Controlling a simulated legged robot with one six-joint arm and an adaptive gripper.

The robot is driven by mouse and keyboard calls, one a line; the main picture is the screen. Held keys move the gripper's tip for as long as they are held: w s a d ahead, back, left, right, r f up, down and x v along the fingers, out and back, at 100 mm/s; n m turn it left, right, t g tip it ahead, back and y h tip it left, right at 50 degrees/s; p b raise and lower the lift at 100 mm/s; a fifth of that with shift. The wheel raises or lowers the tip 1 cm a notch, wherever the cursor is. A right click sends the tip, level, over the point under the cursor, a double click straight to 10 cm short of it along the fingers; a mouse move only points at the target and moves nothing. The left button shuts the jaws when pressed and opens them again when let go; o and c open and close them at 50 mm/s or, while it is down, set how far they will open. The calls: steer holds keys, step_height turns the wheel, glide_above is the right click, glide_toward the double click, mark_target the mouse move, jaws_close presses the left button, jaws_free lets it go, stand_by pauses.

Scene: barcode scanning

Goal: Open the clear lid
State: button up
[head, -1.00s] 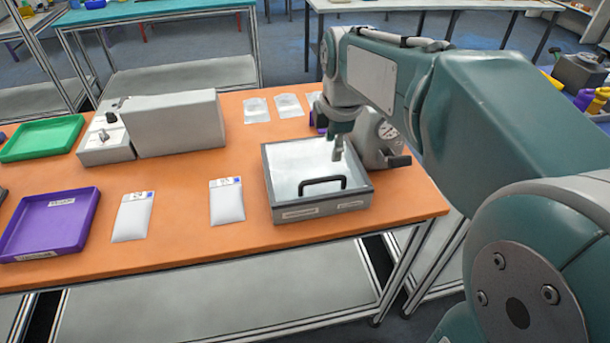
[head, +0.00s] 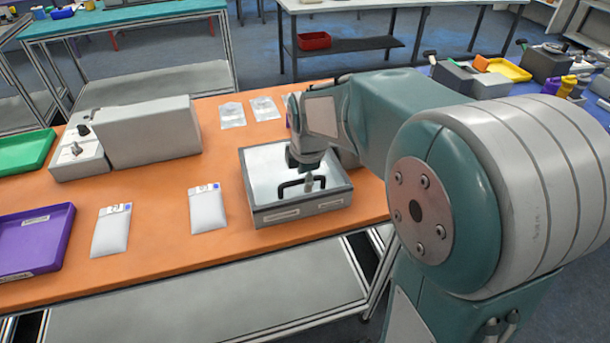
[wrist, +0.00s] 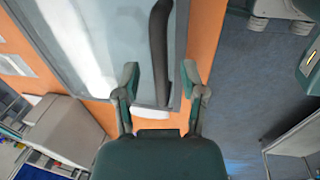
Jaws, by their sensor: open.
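The clear lid (head: 268,163) covers a grey box (head: 298,211) on the orange table, and it lies flat. A black bar handle (head: 290,188) is on the lid near its front edge. My gripper (head: 309,181) is low over the lid at the handle's right part. In the wrist view the gripper (wrist: 161,76) is open, with one finger on each side of the line of the dark handle (wrist: 159,50). The pale lid (wrist: 105,45) fills the upper left there. Whether the fingers touch the handle I cannot tell.
Two white packets (head: 208,208) lie left of the box, with a purple tray (head: 38,240) and a green tray (head: 25,152) farther left. A grey machine (head: 148,132) stands behind them. Clear bags (head: 232,115) lie behind the box. The table's front edge is close to the box.

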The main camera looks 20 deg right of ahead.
jaws_close()
steer(key=shift+r, duration=0.15)
